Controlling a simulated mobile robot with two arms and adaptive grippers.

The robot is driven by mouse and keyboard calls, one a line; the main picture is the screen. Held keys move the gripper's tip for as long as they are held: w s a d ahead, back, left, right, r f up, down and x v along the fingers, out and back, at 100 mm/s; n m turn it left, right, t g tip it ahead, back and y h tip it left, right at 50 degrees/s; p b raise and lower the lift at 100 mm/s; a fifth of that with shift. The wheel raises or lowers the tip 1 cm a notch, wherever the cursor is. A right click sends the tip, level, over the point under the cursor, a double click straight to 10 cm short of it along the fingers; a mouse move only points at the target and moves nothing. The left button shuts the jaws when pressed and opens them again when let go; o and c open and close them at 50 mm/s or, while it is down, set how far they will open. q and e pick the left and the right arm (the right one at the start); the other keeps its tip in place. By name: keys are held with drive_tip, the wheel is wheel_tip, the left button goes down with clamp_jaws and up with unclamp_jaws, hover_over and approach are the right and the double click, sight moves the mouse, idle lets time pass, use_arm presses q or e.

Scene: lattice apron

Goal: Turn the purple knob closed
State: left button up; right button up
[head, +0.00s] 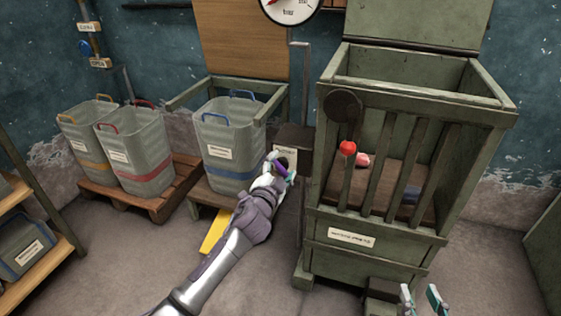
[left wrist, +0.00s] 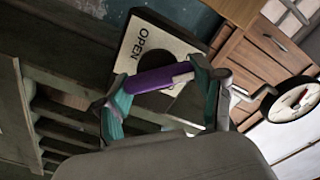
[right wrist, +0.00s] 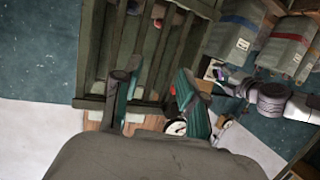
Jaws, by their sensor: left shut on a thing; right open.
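The purple knob (left wrist: 152,80) is a bar-shaped handle in front of a pale plate (left wrist: 141,42) marked OPEN. My left gripper (left wrist: 163,98) is shut on the knob, with one teal finger at each end of it. In the head view the purple knob (head: 283,167) is partly hidden by my left gripper (head: 278,177), beside the slatted green bin. Much of the plate is hidden, so the knob's exact setting cannot be read. My right gripper (head: 422,301) is open and empty at the bottom edge, and its spread fingers (right wrist: 157,103) show in the right wrist view.
The tall slatted green bin (head: 372,243) stands right of the knob, with a red ball (head: 347,147) at its front bars. A grey tub with blue handles (head: 229,136) stands left of the knob. Two more tubs sit on a wooden pallet (head: 166,204). Open floor lies in front.

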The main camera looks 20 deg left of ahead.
use_arm(q)
drive_tip(key=m+p, duration=0.1)
drive_tip(key=m, duration=0.1)
drive_tip(key=shift+m, duration=0.4)
drive_tip(key=m, duration=0.2)
drive_tip(key=m+p, duration=0.1)
drive_tip(key=m, duration=0.1)
drive_tip(key=shift+d+f+m, duration=0.15)
drive_tip(key=shift+f+m, duration=0.05)
drive_tip(key=shift+m, duration=0.1)
drive_tip(key=shift+f+m+p, duration=0.1)
drive_tip(key=shift+m+p, duration=0.25)
drive_tip(key=shift+m, duration=0.35)
use_arm(e)
drive_tip(key=s+d+f+g+h, duration=0.2)
drive_tip(key=s+d+f+g, duration=0.2)
drive_tip(key=s+f+g, duration=0.4)
drive_tip(key=shift+s+f, duration=0.75)
drive_tip(key=shift+s, duration=0.05)
use_arm(q)
drive_tip(key=o, duration=1.2)
drive_tip(key=shift+c, duration=0.2)
drive_tip(key=s, duration=1.2)
drive_tip(key=shift+a, duration=0.25)
